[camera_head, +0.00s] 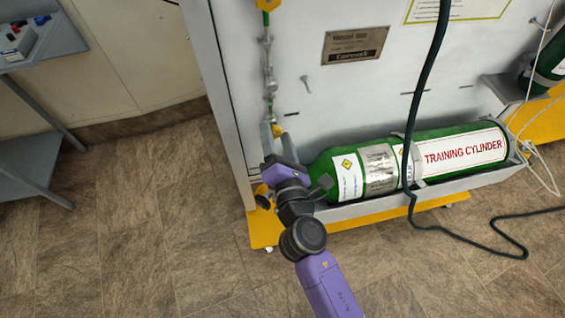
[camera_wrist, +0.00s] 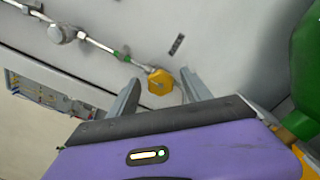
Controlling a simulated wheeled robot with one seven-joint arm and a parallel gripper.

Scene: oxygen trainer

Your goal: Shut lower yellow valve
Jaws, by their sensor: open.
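The lower yellow valve (camera_wrist: 160,82) is a faceted yellow knob on the white panel, at the end of a thin metal pipe (camera_wrist: 98,43) with a green fitting (camera_wrist: 122,55). In the wrist view my gripper (camera_wrist: 160,76) is open, with one grey finger on each side of the knob. I cannot tell whether either finger touches it. In the head view my gripper (camera_head: 278,133) is at the lower end of the pipe, and only a small bit of the knob shows between the fingers. Another yellow valve (camera_head: 268,4) is at the top of the pipe.
A green training cylinder (camera_head: 435,147) lies on the yellow-based cart (camera_head: 420,207), right of my gripper. A dark hose (camera_head: 424,75) hangs in front of it and runs across the floor. A grey side table (camera_head: 60,40) stands at the left. The tiled floor between is clear.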

